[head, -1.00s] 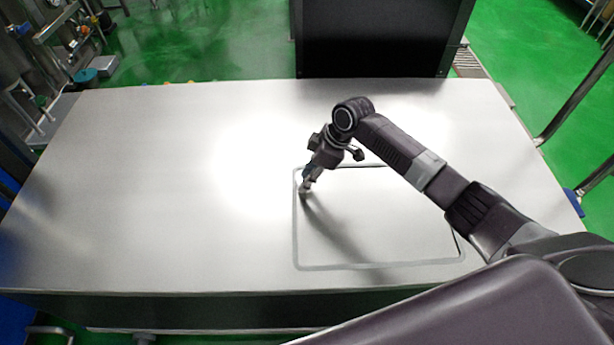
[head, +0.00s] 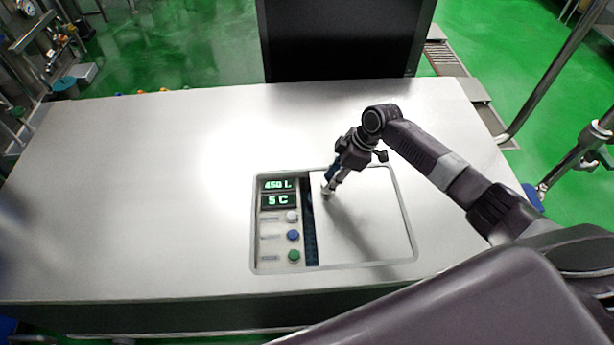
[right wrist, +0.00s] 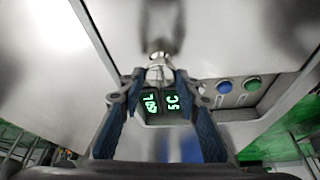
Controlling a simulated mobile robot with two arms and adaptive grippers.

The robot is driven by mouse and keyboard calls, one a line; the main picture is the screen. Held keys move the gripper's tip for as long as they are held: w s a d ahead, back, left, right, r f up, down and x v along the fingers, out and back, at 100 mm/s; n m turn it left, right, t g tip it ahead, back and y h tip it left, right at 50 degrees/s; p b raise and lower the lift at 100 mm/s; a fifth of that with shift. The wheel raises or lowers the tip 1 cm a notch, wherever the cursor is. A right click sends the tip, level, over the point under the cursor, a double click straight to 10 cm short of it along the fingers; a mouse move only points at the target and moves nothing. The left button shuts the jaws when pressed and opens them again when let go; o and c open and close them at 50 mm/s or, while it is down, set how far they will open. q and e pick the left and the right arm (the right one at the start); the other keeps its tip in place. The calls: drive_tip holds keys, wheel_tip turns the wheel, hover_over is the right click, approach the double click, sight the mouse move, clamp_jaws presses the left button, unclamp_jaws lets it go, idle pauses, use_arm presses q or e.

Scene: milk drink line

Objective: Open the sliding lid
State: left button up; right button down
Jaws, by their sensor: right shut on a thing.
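The sliding lid (head: 370,225) is a flat pale panel in a rounded frame set into the metal table top. It stands partly open, over the right part of the frame. My right gripper (head: 328,190) is at the lid's left edge. In the right wrist view, its blue-padded fingers (right wrist: 155,76) are shut on the small metal knob (right wrist: 158,57) of the lid. Left of the lid, a control panel (head: 267,247) lies uncovered, with green-lit displays (head: 278,193) and white, blue (head: 293,235) and green (head: 294,255) buttons. My left gripper is not in view.
The metal table top (head: 140,200) is clear to the left of the frame. A large black box (head: 340,40) stands behind the table's far edge. Metal pipes (head: 565,80) rise beyond the right edge.

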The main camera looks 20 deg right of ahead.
drive_tip(key=s+d, duration=0.1)
drive_tip(key=d, duration=0.2)
drive_tip(key=s+d, duration=0.1)
drive_tip(key=d, duration=0.3)
drive_tip(key=d+b, duration=0.1)
drive_tip(key=d, duration=0.2)
drive_tip(key=shift+s+d+f, duration=0.1)
drive_tip(key=shift+s+d, duration=0.05)
drive_tip(key=shift+s, duration=0.25)
drive_tip(key=b, duration=0.1)
hover_over(389, 186)
drive_tip(key=a, duration=0.1)
drive_tip(key=shift+w, duration=0.2)
drive_tip(key=shift+d, duration=0.25)
drive_tip(key=shift+s+d, duration=0.15)
drive_tip(key=shift+d, duration=0.1)
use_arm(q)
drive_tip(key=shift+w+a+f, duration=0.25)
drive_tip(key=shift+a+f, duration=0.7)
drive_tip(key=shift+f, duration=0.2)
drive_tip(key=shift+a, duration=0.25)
